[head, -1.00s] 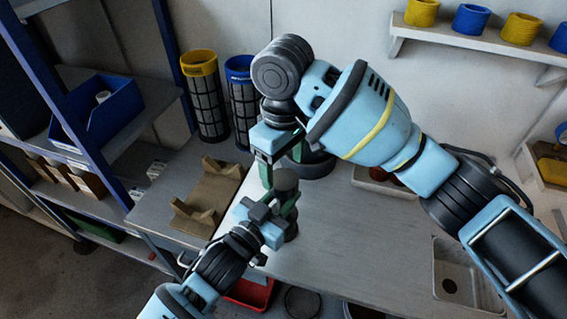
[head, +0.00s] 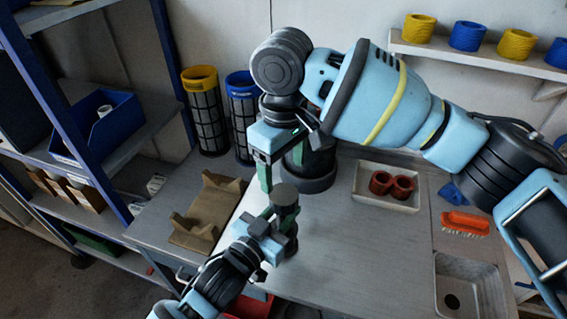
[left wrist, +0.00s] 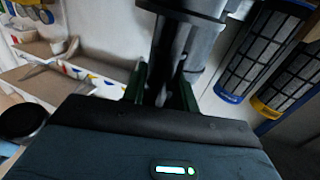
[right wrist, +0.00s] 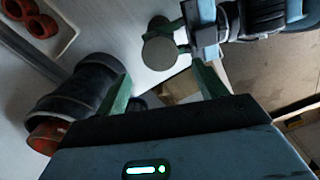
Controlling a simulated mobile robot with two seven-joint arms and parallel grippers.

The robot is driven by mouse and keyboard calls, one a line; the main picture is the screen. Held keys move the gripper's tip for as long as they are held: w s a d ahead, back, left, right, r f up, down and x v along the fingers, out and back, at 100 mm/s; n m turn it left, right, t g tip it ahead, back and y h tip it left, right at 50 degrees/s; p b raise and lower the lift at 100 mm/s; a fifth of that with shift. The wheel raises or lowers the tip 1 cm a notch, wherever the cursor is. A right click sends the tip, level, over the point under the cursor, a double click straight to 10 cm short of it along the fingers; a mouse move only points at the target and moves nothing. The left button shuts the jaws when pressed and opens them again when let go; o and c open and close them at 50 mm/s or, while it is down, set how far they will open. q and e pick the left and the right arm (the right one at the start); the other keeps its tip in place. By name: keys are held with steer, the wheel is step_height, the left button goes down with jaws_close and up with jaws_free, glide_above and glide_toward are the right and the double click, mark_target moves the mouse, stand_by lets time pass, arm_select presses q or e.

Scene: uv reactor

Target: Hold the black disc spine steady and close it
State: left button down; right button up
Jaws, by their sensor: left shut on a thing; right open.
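The black disc spine (head: 285,196) is a dark post with a round disc top, near the middle of the head view. My left gripper (head: 268,226) is shut on it from the near side. In the left wrist view the dark shaft (left wrist: 170,62) stands between the green fingers. My right gripper (head: 281,180) is open, its green fingers close above the disc top. In the right wrist view the disc (right wrist: 160,50) lies just beyond the open fingertips (right wrist: 161,72). I cannot tell whether they touch it. The lower spine is partly hidden by my left gripper.
A dark cylindrical housing (head: 308,176) stands just behind the right fingers. A white tray with red rings (head: 391,187), an orange brush (head: 466,223) and a sink (head: 465,285) are on the right. A cardboard cradle (head: 207,208) lies left. Bare bench (head: 345,235) lies between.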

mark_target(284, 194)
steer(key=shift+f, duration=3.9)
steer(key=c, duration=1)
steer(key=o, duration=1.2)
steer(key=shift+r, duration=0.1)
step_height(284, 194, up, 12)
steer(key=shift+f, duration=0.1)
arm_select(q)
steer(key=c, duration=1)
jaws_free()
